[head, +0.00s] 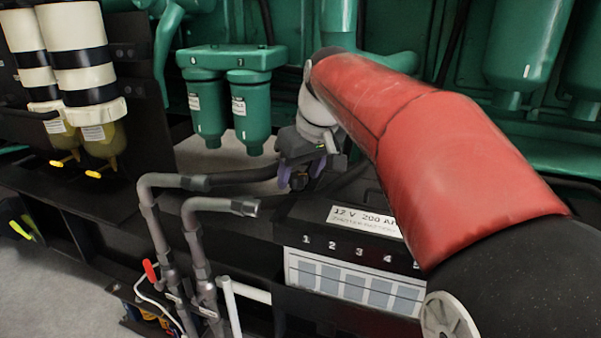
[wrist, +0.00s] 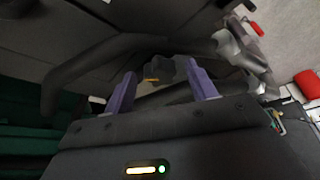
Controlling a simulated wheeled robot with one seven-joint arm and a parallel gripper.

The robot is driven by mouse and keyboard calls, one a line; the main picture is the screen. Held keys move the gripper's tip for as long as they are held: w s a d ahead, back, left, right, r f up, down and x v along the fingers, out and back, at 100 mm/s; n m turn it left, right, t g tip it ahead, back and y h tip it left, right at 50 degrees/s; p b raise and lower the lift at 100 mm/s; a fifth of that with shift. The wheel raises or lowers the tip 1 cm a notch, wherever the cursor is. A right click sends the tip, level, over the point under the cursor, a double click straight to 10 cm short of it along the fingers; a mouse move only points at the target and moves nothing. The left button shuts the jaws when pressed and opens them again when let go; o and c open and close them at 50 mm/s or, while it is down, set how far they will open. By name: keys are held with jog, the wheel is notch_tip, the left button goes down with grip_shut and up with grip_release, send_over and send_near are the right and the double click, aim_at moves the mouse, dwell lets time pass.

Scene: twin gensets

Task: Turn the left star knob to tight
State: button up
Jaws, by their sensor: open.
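My gripper (head: 301,169) is low beside the battery box in the head view, its purple fingers pointing down. In the wrist view, the two fingers of my gripper (wrist: 160,73) are apart. A dark lobed piece, which looks like a star knob (wrist: 160,67), shows between the fingertips, with a small brass-coloured bit at its lower left. I cannot tell whether the fingers touch it. In the head view a small dark shape shows at the fingertips, too small to make out. No second star knob is clear, and my arm hides part of the area.
Grey pipes (head: 177,182) with a red-handled valve (head: 150,270) stand left of my gripper. Green filter bowls (head: 250,105) hang behind. The battery box (head: 345,275) is in front, under my red arm. Striped filters (head: 80,60) stand far left.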

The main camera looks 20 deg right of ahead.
jog(key=c, duration=1)
